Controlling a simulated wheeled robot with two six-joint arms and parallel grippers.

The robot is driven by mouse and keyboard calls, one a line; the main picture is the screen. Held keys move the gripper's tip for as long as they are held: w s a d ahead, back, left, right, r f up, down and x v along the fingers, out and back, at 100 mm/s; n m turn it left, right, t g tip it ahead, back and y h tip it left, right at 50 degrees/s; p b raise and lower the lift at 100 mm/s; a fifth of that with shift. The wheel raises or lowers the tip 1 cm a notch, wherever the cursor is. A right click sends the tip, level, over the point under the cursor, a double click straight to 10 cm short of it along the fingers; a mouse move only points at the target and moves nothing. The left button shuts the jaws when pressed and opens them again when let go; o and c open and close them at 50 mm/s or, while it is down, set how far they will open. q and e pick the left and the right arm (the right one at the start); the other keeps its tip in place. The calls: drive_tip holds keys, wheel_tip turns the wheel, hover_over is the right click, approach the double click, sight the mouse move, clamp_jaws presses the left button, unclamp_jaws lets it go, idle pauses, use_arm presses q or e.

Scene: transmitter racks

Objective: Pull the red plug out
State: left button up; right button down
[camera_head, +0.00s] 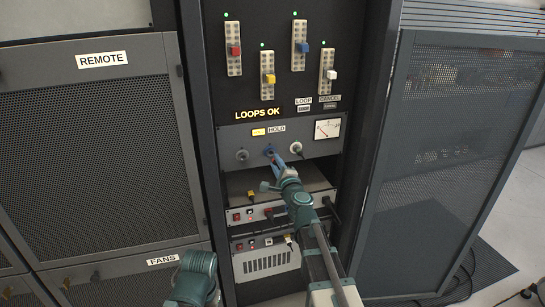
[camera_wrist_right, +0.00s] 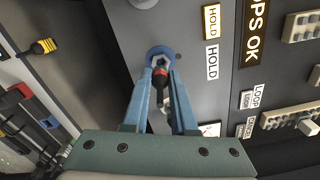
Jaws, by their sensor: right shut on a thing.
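My right gripper (camera_head: 276,161) reaches up to the grey panel below the HOLD label. In the right wrist view its two blue fingers (camera_wrist_right: 160,88) are shut on a dark plug with a red band (camera_wrist_right: 160,77). The plug's front end is at a blue-ringed socket (camera_wrist_right: 161,53); I cannot tell how deep it sits. The ring also shows in the head view (camera_head: 269,150). In the head view the fingers hide most of the plug. Part of my left arm shows at the bottom left, but its gripper is out of view.
A grey round socket (camera_head: 242,155) and a white-ended connector (camera_head: 296,148) flank the gripper. Above are strips with red (camera_head: 234,51), yellow, blue and white blocks. Below stand shelf units (camera_head: 266,262). An open mesh door (camera_head: 430,160) stands at right.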

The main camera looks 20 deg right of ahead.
drive_tip(key=s, duration=0.3)
idle(0.6)
